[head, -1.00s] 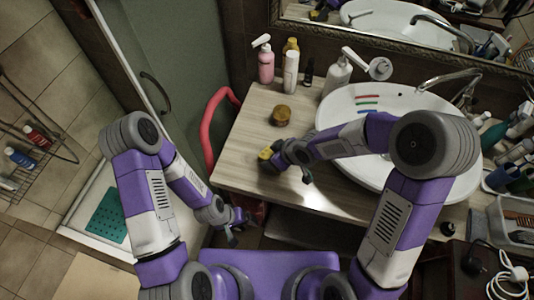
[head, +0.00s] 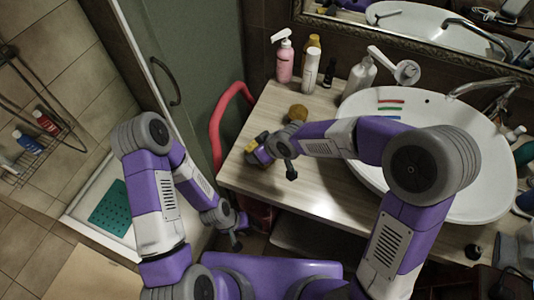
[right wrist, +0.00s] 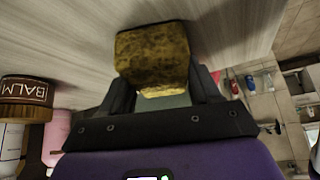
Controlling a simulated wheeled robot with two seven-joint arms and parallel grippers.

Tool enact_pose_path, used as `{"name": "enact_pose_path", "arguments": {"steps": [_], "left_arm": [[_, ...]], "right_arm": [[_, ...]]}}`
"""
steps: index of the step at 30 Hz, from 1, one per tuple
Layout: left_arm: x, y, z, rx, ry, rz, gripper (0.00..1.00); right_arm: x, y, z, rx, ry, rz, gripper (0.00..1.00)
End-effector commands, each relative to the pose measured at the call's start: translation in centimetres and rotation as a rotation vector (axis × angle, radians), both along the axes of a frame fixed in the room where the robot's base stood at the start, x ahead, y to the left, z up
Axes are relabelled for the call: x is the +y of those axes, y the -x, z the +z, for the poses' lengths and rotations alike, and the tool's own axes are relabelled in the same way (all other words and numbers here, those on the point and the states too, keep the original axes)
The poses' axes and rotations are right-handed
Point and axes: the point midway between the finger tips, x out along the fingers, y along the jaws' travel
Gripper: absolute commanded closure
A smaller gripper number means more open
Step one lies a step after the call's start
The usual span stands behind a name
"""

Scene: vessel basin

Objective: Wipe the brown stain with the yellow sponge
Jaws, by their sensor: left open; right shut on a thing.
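My right gripper (head: 262,152) is shut on the yellow sponge (head: 251,146), low over the left part of the wooden counter (head: 240,178). In the right wrist view the sponge (right wrist: 153,54) sits between the two dark fingers (right wrist: 160,92). Its face is dirty yellow with brown patches, and it is at or very near the counter surface; contact cannot be told for sure. No brown stain can be made out on the bare counter; the sponge and gripper hide part of it. My left gripper (head: 236,228) is open and empty, below the counter's front left edge.
A balm jar (head: 297,113) stands just behind my right gripper; it also shows in the right wrist view (right wrist: 24,98). Pink and white bottles (head: 284,58) stand at the back. The white basin (head: 440,195) fills the right. A red curved rail (head: 218,120) borders the left.

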Motion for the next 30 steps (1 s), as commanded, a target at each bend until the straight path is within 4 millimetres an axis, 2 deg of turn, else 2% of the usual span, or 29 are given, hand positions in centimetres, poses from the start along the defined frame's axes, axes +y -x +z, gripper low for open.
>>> {"name": "enact_pose_path", "arguments": {"steps": [9,12,30], "left_arm": [[0.0,0.0,-1.8,0.000,0.000,0.000,0.12],[0.0,0.0,-0.5,0.000,0.000,0.000,0.12],[0.0,0.0,3.4,0.000,0.000,0.000,0.12]], "right_arm": [[2.4,-0.3,-0.3,0.000,0.000,-0.009,0.66],[2.2,-0.3,2.1,-0.004,-0.004,-0.012,0.66],[2.2,-0.3,7.5,-0.002,-0.001,-0.011,0.66]]}}
